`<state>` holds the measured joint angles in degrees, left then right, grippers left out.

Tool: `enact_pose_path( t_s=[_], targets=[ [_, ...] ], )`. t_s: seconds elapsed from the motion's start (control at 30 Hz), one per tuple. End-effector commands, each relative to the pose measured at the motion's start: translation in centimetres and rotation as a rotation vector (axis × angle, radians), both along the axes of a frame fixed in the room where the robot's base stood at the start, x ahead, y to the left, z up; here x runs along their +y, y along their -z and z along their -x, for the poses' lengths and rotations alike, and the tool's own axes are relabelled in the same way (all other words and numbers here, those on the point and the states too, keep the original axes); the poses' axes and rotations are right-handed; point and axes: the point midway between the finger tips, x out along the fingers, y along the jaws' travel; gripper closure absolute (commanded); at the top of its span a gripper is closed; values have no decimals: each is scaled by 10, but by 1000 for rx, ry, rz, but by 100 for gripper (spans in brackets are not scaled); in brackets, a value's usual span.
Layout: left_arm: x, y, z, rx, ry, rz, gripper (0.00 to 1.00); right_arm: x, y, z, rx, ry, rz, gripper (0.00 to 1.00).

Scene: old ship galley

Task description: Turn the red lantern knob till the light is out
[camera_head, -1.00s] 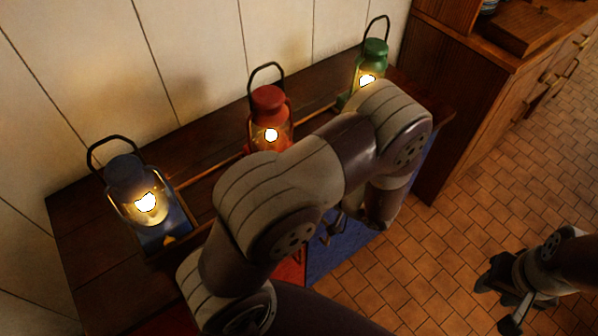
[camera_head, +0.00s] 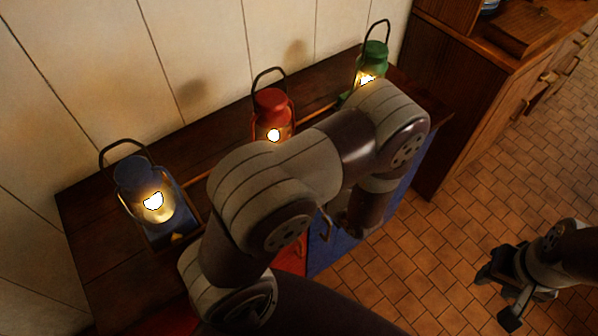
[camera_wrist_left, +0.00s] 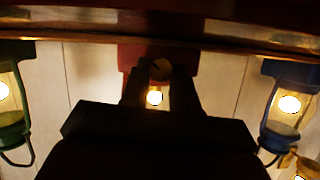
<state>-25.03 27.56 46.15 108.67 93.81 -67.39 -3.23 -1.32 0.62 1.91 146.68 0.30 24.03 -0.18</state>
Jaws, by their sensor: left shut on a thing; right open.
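The red lantern (camera_head: 272,104) stands on the dark wooden shelf between the other two lanterns, with its light glowing. My left arm hides its lower part in the head view. In the left wrist view the picture is upside down, and the red lantern's light (camera_wrist_left: 154,97) shows between my left gripper's fingers. My left gripper (camera_wrist_left: 160,72) is shut on a small round knob (camera_wrist_left: 160,68) at the red lantern's base, dark and hard to make out. The head view hides this grip behind the arm. My right gripper (camera_head: 497,297) is open and empty above the tiled floor.
A lit blue lantern (camera_head: 139,178) stands to the left and a lit green lantern (camera_head: 374,54) to the right on the shelf (camera_head: 90,235). The panelled wall is close behind. A wooden cabinet (camera_head: 470,110) stands at right; the tiled floor is clear.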

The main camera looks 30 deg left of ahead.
Motion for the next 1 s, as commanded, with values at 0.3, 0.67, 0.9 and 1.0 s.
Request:
enact_pose_path(
  t_s=[0.3, 0.67, 0.9, 1.0],
  targets=[
    [0, -1, 0, -12, 0, 3, 100, 0, 0, 0, 0, 0, 0, 57],
    [0, -1, 0, -10, 0, 3, 60, 0, 0, 0, 0, 0, 0, 57],
    [-10, -5, 3, -12, 3, 3, 60, 0, -1, 0, 0, 0, 0, 57],
    [-28, -13, 9, -13, 6, 5, 60, 0, -2, 0, 0, 0, 0, 57]
  ],
)
